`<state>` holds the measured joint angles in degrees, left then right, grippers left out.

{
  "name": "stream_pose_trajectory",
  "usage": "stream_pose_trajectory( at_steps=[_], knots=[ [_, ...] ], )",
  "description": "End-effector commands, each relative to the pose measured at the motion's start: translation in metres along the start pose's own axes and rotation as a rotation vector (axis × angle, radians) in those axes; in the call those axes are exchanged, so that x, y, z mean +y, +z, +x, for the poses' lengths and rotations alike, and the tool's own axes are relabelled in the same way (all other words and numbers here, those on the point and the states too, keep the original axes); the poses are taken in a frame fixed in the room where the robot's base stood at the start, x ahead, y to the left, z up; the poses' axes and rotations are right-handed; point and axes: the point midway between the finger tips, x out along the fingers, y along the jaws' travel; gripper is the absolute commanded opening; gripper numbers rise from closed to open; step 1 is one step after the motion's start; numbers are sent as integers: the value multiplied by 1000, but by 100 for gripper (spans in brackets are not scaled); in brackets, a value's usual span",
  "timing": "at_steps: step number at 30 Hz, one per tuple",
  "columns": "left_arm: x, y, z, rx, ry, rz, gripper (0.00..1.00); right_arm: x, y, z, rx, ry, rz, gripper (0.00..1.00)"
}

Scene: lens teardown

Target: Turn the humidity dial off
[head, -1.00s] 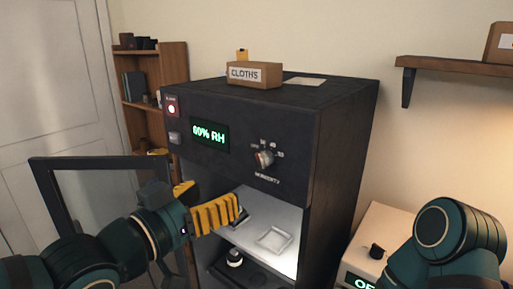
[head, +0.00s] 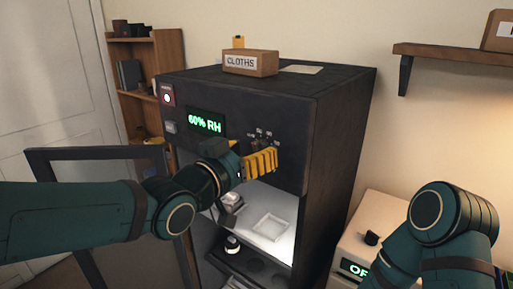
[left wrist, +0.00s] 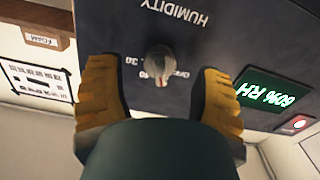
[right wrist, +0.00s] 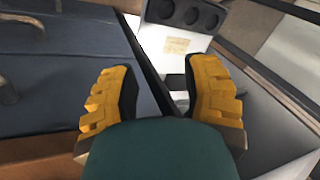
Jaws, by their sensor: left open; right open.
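The humidity dial (left wrist: 160,65) is a worn metal knob on the dark cabinet's front panel, under its printed scale. In the left wrist view it appears upside down, centred between my open yellow fingers, with no visible contact. In the head view my left gripper (head: 262,163) is in front of the dial and hides most of it. The green display (head: 206,122) reads 60% RH; it also shows in the left wrist view (left wrist: 264,92). My right gripper (right wrist: 160,78) is open and empty in the right wrist view; its fingers are out of the head view.
The cabinet (head: 342,130) has its framed door (head: 95,153) open at left. A cloths box (head: 250,63) sits on top. A white tray (head: 270,226) lies inside. A pale unit (head: 385,213) with a black knob stands at right, partly behind my right arm.

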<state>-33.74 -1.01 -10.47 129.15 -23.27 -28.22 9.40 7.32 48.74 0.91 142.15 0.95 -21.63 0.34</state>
Motion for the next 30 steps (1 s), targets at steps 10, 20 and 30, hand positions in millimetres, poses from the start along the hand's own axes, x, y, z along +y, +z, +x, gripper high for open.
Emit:
stream_pose_trajectory(
  at_steps=[10,20,30],
  knots=[
    [0,0,18,1,0,0,66,-1,0,-2,0,-1,0,47],
    [0,0,18,1,0,0,18,-1,0,-2,0,-1,0,47],
    [0,0,18,2,0,-9,0,0,0,-1,0,0,0,47]
  ],
)
